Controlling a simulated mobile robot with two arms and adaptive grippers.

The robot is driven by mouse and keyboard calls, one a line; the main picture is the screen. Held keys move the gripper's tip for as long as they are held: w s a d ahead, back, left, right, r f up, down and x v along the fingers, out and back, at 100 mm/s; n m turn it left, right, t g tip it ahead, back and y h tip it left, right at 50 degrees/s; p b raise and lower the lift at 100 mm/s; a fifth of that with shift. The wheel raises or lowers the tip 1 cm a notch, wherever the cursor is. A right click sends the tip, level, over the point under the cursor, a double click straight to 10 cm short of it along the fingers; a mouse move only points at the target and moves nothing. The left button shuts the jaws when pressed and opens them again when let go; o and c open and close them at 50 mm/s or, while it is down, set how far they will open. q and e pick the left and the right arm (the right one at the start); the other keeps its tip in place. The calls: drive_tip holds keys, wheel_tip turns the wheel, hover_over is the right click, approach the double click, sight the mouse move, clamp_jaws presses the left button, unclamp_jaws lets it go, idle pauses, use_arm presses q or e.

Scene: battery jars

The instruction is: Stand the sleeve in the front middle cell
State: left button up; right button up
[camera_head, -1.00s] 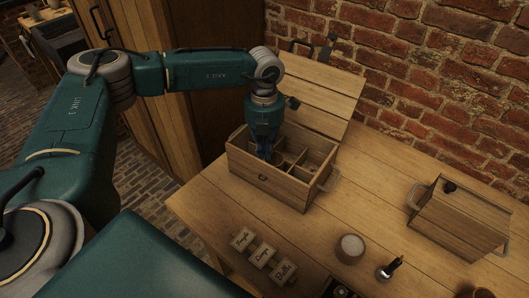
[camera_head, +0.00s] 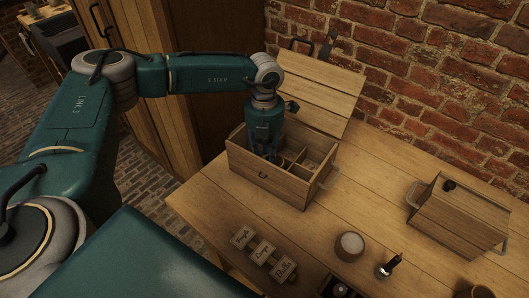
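An open wooden box (camera_head: 266,183) with divided cells stands at the table's left end, its lid tipped back. My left gripper (camera_head: 271,153) points down into the box's left part, among the dividers. Its fingertips are partly hidden by the front wall, so I cannot tell if it is open or shut. A small brownish rounded shape (camera_head: 286,163) shows just right of the fingers; I cannot tell whether it is the sleeve. The exact cell under the gripper is hidden. My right gripper is not in view.
A closed wooden box (camera_head: 459,222) stands at the right. Several small things lie in front: lettered tags (camera_head: 262,253), a round pale-topped jar (camera_head: 349,246) and a dark upright tool (camera_head: 389,266). The table between the boxes is clear. A brick wall rises behind.

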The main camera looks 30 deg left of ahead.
use_arm(q)
drive_tip(key=shift+w+r+b, duration=0.1)
drive_tip(key=shift+r+b, duration=0.2)
drive_tip(key=shift+r, duration=0.2)
wheel_tip(320, 180, up, 11)
drive_tip(key=b, duration=0.2)
drive_tip(key=shift+b, duration=0.3)
drive_tip(key=shift+r, duration=0.15)
